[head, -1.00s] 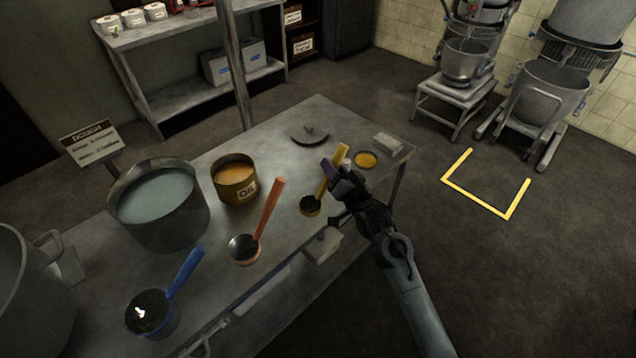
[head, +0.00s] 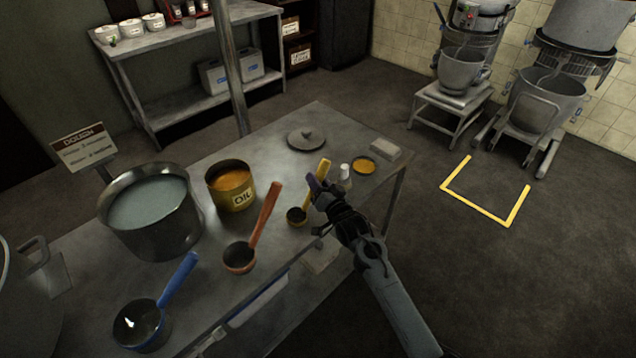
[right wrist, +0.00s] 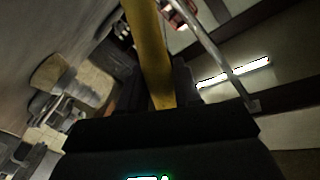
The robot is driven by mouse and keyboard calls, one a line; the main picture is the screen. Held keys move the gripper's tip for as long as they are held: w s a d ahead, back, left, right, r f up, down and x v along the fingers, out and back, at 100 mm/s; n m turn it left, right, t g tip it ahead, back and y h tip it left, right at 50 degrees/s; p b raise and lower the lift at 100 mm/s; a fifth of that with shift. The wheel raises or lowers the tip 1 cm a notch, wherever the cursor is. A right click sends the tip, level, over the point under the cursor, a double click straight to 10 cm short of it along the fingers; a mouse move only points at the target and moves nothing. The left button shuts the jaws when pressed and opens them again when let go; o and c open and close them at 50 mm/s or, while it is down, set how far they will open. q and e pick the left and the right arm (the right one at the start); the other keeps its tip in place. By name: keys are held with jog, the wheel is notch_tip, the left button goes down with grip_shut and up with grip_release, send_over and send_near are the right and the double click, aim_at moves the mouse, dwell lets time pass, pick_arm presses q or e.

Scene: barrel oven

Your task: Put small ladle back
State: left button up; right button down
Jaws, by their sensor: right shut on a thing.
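The small ladle has a yellow handle (head: 322,168) and a small dark-filled yellow bowl (head: 296,216). My right gripper (head: 316,190) is shut on its handle over the right part of the metal table (head: 345,225). The handle sticks up past the fingers, and the bowl hangs to their left. I cannot tell if the bowl touches the table. In the right wrist view, the yellow handle (right wrist: 150,50) runs up from between the fingers. My left gripper is not in view.
An orange-handled ladle (head: 238,257) is left of the small ladle, and a blue-handled one (head: 142,325) is further left. The oil pot (head: 240,200) and dough pot (head: 150,243) stand behind them. A lid (head: 306,142), white shaker (head: 345,172) and yellow dish (head: 363,166) lie behind the gripper.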

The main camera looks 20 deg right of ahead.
jog(key=c, duration=0.8)
grip_release()
jog(key=shift+f, duration=0.1)
jog(key=shift+r, duration=0.2)
jog(key=shift+s, duration=0.15)
jog(key=s+f+n+g+p, duration=0.1)
jog(key=s+g, duration=0.3)
jog(key=s, duration=1.1)
jog(key=s+f+n+g+h+p, duration=0.1)
jog(key=s+f+n+g, duration=0.3)
jog(key=s, duration=1.2)
jog(key=s+a+f+n+g, duration=0.1)
jog(key=s+g, duration=0.5)
jog(key=s, duration=1)
notch_tip(320, 180, down, 2)
jog(key=shift+s+a+f+n+h+p, duration=0.15)
jog(key=shift+n+h+p, duration=0.2)
jog(key=shift+n, duration=0.45)
